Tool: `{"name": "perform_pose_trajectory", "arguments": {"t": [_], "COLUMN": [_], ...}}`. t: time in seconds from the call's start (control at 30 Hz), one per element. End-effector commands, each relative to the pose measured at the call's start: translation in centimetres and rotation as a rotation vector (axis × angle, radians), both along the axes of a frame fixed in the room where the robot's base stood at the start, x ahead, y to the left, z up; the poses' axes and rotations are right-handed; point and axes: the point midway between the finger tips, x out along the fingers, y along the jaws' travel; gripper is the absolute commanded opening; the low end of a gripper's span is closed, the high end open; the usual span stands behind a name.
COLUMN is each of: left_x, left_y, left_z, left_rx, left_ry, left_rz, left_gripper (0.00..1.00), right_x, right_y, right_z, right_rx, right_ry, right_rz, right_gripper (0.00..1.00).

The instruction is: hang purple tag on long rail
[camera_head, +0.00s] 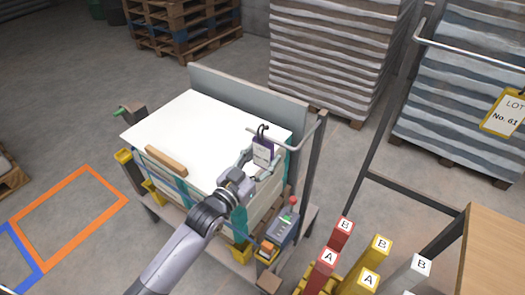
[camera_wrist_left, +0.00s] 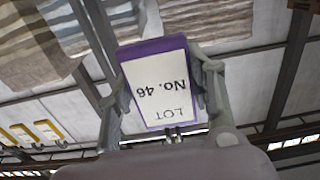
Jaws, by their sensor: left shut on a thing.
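The purple tag (camera_head: 263,151), with a white label and a dark hook on top, is upright in my left gripper (camera_head: 262,160). In the left wrist view the tag (camera_wrist_left: 160,88) reads "LOT No. 46" upside down, and the fingers (camera_wrist_left: 163,82) are shut on its sides. The hook is close to a grey rail (camera_head: 295,143) at the right end of the white-topped machine; I cannot tell if it is over the rail. Another, longer-looking rail (camera_head: 465,53) is at the upper right. My right gripper is out of view.
A yellow tag (camera_head: 507,113) marked "LOT No. 61" hangs at the upper right rail. A wooden block (camera_head: 166,161) lies on the white top (camera_head: 200,125). Lettered red, yellow and white blocks (camera_head: 369,280) stand at the lower right, near a wooden table (camera_head: 500,250). Sack stacks stand behind.

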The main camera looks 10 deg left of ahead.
Motion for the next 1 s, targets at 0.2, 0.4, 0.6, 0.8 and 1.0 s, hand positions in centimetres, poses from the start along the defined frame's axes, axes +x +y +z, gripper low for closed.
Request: {"name": "perform_pose_trajectory", "arguments": {"t": [0.2, 0.4, 0.6, 0.8, 1.0], "left_x": [-0.1, -1.7, -3.6, -5.5, -7.4], "left_y": [0.1, 0.7, 1.3, 2.0, 2.7], "left_z": [0.7, 0.7, 0.6, 0.6, 0.7], "left_rx": [0.001, 0.002, 0.002, 0.002, 0.002], "left_ry": [0.000, 0.002, 0.002, 0.002, 0.002], "left_rz": [0.000, 0.000, 0.000, 0.000, -0.001], "left_gripper": [0.26, 0.26, 0.26, 0.26, 0.26], "right_x": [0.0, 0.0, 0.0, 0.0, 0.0], "right_y": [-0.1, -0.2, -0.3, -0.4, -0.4], "right_z": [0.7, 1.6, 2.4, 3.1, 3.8], "right_rx": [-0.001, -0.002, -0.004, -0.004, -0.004], "right_ry": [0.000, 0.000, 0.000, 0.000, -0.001], "right_rz": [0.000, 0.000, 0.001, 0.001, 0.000], "right_gripper": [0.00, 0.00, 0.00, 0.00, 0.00]}}
